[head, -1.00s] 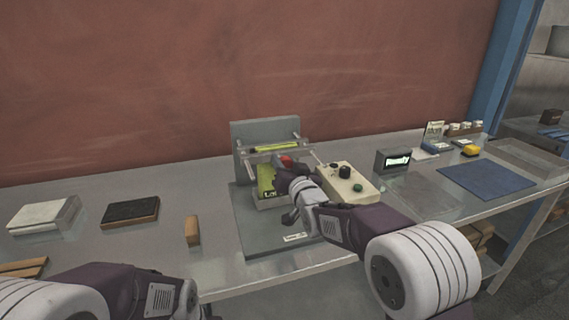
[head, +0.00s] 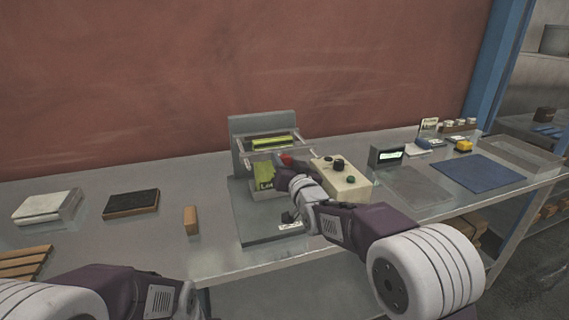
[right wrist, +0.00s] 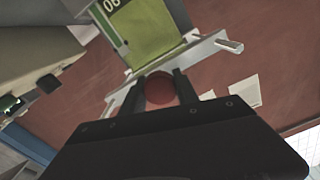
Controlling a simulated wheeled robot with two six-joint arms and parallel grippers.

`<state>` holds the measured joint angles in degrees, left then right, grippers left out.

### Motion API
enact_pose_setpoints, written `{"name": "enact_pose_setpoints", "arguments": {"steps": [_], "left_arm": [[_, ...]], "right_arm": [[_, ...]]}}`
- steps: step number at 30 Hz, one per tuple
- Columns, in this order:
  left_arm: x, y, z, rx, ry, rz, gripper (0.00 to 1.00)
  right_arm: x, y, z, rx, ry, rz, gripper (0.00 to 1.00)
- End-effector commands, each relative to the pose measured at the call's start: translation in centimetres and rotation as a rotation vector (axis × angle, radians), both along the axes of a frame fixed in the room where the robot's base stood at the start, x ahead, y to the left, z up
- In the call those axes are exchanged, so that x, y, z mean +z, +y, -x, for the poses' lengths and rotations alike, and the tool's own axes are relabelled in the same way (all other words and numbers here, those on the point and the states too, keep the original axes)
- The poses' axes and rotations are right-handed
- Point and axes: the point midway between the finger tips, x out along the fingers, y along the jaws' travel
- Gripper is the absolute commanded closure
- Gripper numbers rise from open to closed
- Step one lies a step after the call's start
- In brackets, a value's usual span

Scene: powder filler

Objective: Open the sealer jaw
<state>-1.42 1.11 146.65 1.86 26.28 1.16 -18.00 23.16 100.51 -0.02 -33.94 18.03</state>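The sealer has a grey backplate (head: 263,122), a flat grey base (head: 245,222) and a pale jaw bar with a red knob (head: 286,158). A yellow-green pouch (head: 266,176) stands at the jaw; it also shows in the right wrist view (right wrist: 150,35). My right gripper (head: 285,164) is at the knob. In the right wrist view its two dark fingers (right wrist: 160,88) lie on both sides of the red knob (right wrist: 159,90) and appear to touch it. My left arm shows at the lower left of the head view; its fingers are out of view.
A beige control box (head: 342,180) with knobs stands right of the sealer, near my right forearm. A small display (head: 386,155) and a blue mat (head: 470,172) lie farther right. A wooden block (head: 191,221), a dark pad (head: 131,203) and a white scale (head: 46,206) are to the left.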

Motion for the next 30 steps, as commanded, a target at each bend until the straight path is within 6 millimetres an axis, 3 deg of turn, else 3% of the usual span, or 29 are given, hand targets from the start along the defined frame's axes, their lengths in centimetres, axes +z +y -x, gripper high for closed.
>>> {"name": "enact_pose_setpoints", "arguments": {"steps": [1,3,14,24,30], "left_arm": [[0.0,0.0,0.0,0.0,0.0,0.0,0.64],[0.0,0.0,0.0,0.0,0.0,0.0,0.64],[-0.1,0.0,0.0,0.0,0.0,0.0,0.64],[-1.2,0.0,0.0,0.0,0.0,0.0,0.64],[-1.3,0.0,0.0,0.0,0.0,0.0,0.64]], "right_arm": [[-0.2,0.0,0.0,0.0,0.005,0.002,0.58],[-0.2,0.0,0.0,0.0,0.005,0.002,0.42],[-0.2,-0.2,0.5,0.0,0.003,0.001,0.42],[-0.2,-2.1,6.5,0.0,0.002,0.001,0.42],[-0.1,-2.8,8.7,0.0,0.002,0.001,0.42]]}}
